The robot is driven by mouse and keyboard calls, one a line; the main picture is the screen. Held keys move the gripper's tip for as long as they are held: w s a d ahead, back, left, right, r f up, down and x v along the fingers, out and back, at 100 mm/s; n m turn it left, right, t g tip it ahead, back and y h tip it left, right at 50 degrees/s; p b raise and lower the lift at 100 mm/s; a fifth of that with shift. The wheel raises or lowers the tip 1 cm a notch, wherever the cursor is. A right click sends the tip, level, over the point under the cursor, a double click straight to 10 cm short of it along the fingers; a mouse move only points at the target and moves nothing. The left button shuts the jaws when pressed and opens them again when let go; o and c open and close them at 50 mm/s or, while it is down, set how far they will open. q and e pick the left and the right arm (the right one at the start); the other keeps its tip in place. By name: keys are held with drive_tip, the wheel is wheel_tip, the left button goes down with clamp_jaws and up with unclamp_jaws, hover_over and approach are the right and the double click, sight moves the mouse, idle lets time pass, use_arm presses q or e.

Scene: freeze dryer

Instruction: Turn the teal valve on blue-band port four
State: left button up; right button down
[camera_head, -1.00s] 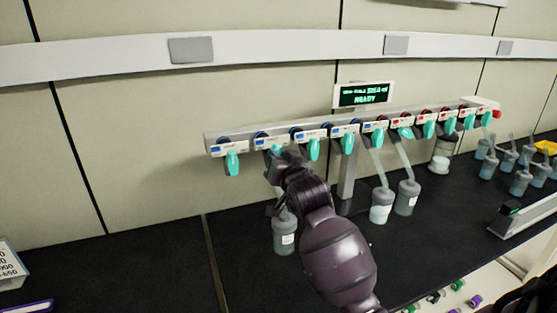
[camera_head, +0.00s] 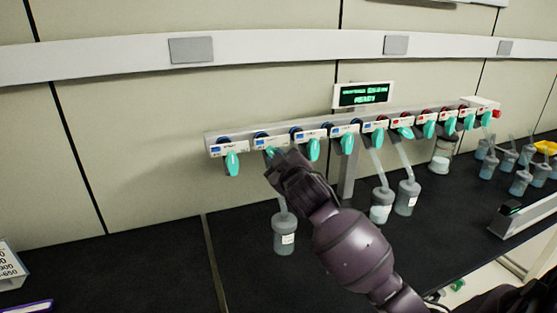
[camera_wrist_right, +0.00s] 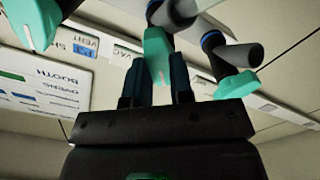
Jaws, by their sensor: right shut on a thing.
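A row of teal valves hangs from the grey manifold (camera_head: 348,180), with blue-marked ports on the left and red-marked ones on the right. My right gripper (camera_head: 276,163) is at the second valve from the left. That teal valve (camera_head: 271,152) shows only partly behind the gripper. In the right wrist view, the two dark fingers (camera_wrist_right: 156,72) are shut on the teal valve (camera_wrist_right: 157,45), one on each side of its handle. The port's number cannot be read. My left gripper is not in view.
A grey-lidded flask (camera_head: 285,235) hangs below the gripped valve's port. Neighbouring teal valves (camera_head: 232,163) (camera_head: 313,149) are close on both sides. A display (camera_head: 363,95) stands above the manifold. Two more flasks (camera_head: 381,206) (camera_head: 407,197) hang to the right.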

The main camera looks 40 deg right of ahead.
drive_tip(key=shift+n, duration=2.2)
drive_tip(key=c, duration=1)
unclamp_jaws()
drive_tip(key=shift+s+a, duration=0.15)
drive_tip(key=shift+s, duration=0.45)
use_arm(q)
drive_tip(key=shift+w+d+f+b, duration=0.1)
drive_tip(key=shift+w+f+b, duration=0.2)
drive_tip(key=shift+b, duration=0.5)
use_arm(e)
drive_tip(key=v, duration=0.9)
drive_tip(key=shift+s, duration=0.3)
